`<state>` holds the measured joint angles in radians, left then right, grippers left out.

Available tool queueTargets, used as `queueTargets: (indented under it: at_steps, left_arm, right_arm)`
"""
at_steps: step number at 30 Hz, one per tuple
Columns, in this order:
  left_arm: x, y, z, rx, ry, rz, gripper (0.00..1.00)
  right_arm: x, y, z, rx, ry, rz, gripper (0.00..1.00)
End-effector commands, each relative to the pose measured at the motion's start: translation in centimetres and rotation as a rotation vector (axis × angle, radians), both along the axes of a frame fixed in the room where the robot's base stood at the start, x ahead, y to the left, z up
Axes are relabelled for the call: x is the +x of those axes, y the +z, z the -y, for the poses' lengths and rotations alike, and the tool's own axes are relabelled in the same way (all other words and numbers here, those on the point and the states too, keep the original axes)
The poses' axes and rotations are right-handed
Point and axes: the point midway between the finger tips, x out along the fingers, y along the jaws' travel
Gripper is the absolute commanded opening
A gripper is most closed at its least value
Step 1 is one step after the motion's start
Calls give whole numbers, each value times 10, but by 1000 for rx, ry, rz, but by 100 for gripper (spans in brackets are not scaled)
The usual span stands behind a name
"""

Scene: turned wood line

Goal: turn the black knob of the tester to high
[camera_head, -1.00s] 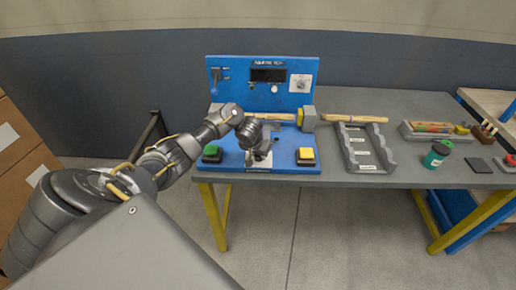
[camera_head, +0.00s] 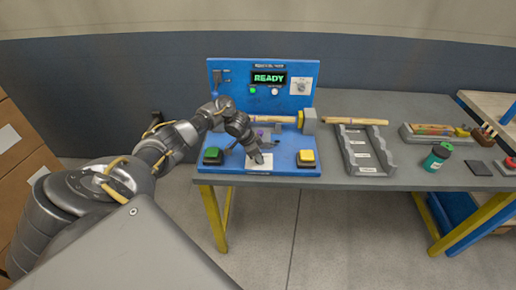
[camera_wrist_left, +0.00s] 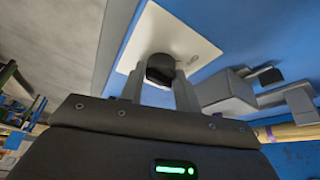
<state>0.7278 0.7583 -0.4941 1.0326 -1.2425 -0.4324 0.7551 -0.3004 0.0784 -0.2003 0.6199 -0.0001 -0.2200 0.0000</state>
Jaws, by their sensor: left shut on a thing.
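The tester is a blue unit (camera_head: 306,69) with an upright back panel and a flat base on the grey table. Its screen (camera_head: 269,78) reads READY in green. In the left wrist view the black knob (camera_wrist_left: 160,68) stands on a white plate (camera_wrist_left: 172,35). The two fingers of my left gripper (camera_wrist_left: 158,88) are shut on the knob from both sides. In the head view my left gripper (camera_head: 257,157) points down at the white plate at the tester's front, and hides the knob. The knob's setting cannot be read. My right gripper is not in view.
A green button (camera_head: 212,155) and a yellow button (camera_head: 306,157) flank the gripper. A wooden piece (camera_head: 276,119) lies across the tester behind it. To the right stand a grey rack (camera_head: 365,150), a green container (camera_head: 437,156) and a tray with wooden pieces (camera_head: 432,131).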

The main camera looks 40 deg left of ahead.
Motion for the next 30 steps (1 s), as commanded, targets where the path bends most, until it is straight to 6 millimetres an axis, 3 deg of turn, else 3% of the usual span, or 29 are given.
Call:
queueTargets:
  at_steps: [13,30]
  left_arm:
    - [3,-3,-3,3,-401,1,9]
    - [3,0,-3,3,-670,0,9]
  right_arm:
    - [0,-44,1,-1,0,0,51]
    - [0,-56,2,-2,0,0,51]
